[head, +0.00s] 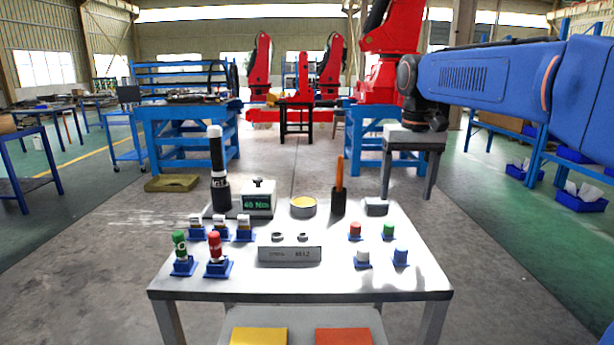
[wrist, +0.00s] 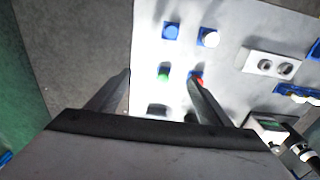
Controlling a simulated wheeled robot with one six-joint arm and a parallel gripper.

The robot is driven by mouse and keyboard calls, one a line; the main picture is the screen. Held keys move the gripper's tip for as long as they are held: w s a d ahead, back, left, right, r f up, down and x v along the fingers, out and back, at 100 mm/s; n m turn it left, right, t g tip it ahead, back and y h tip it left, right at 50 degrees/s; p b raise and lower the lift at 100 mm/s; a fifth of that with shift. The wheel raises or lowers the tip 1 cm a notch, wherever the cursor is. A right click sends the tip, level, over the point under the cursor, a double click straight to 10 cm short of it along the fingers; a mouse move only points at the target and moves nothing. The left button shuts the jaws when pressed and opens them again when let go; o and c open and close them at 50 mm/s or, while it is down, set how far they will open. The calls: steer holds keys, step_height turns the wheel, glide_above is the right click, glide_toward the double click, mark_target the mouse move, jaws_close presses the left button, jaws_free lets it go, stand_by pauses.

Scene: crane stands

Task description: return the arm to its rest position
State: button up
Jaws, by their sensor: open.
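My gripper (head: 408,194) hangs at the end of my blue arm on the right in the head view, its two fingers pointing down and spread apart. In the wrist view the fingers of my gripper (wrist: 158,80) are wide apart with nothing held between them. The gripper is above the right rear part of the white table (head: 330,285), clear of the things on it. In the wrist view a green-topped piece (wrist: 163,72) shows between the fingers. The right finger partly hides a red-topped piece (wrist: 199,76).
The table bears a grey two-hole block (head: 290,254), a meter (head: 258,199), a round dish (head: 303,207), a tall black-and-white tool (head: 219,170) and an orange-handled tool (head: 339,178). Green (head: 179,246) and red (head: 215,248) posts stand left. Red robots stand far behind.

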steer(key=s+d+f, duration=0.1)
steer(key=s+f, duration=0.1)
steer(key=s, duration=0.2)
steer(key=s+d+f+t, duration=0.1)
steer(key=s+f, duration=0.1)
steer(key=s, duration=0.3)
steer(key=s+d+f+t, duration=0.1)
steer(key=s+f, duration=0.1)
steer(key=s, duration=0.3)
steer(key=shift+s+d+f, duration=0.2)
steer(key=shift+s+f, duration=0.05)
steer(key=shift+f, duration=0.05)
steer(key=s+d+f+t, duration=0.2)
steer(key=s+f, duration=1.2)
steer(key=shift+r, duration=0.15)
steer(key=shift+c, duration=0.5)
